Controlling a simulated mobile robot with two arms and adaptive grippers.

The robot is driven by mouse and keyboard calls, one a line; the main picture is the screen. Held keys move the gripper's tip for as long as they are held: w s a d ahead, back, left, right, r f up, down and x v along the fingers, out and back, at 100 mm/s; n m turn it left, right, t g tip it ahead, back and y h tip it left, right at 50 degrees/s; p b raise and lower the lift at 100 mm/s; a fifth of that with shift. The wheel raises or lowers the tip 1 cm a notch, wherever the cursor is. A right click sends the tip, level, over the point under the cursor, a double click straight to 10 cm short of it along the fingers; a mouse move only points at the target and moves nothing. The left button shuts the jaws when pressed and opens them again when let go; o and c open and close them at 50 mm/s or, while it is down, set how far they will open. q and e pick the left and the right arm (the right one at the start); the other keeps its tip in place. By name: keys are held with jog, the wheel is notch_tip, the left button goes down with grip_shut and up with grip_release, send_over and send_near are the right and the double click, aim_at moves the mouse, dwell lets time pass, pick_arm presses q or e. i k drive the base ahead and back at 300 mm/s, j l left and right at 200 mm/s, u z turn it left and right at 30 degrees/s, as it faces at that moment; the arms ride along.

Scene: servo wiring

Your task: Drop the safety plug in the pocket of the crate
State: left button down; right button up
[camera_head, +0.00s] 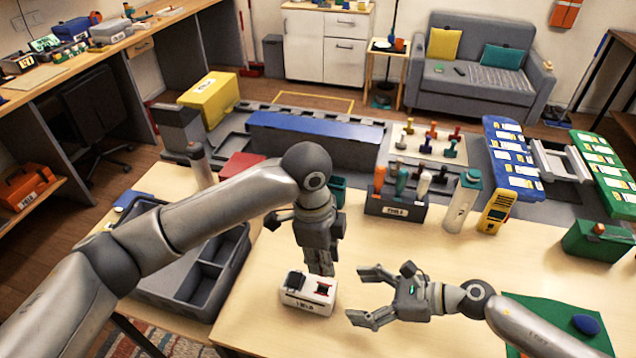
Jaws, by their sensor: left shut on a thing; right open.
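My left gripper (321,268) points down over a small white unit (301,299) on the light wooden table. Its fingers are shut on what looks like the safety plug, mostly hidden between them at the unit's right-hand socket. Dark red shows just below the fingertips, and I cannot tell whether the plug is still seated. The grey crate (238,262) with divided pockets stands to the left, partly covered by my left arm. My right gripper (362,295) is open and empty, to the right of the white unit, with its fingers pointing left.
Behind the unit stand a rack of coloured-handled tools (397,208), a pale bottle-like container (462,203) and a yellow meter (497,212). A green mat (545,318) lies at right, near a green box (597,241). The table between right gripper and rack is clear.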

aim_at(221, 260)
jog(key=k+j, duration=0.1)
jog(key=k, duration=0.9)
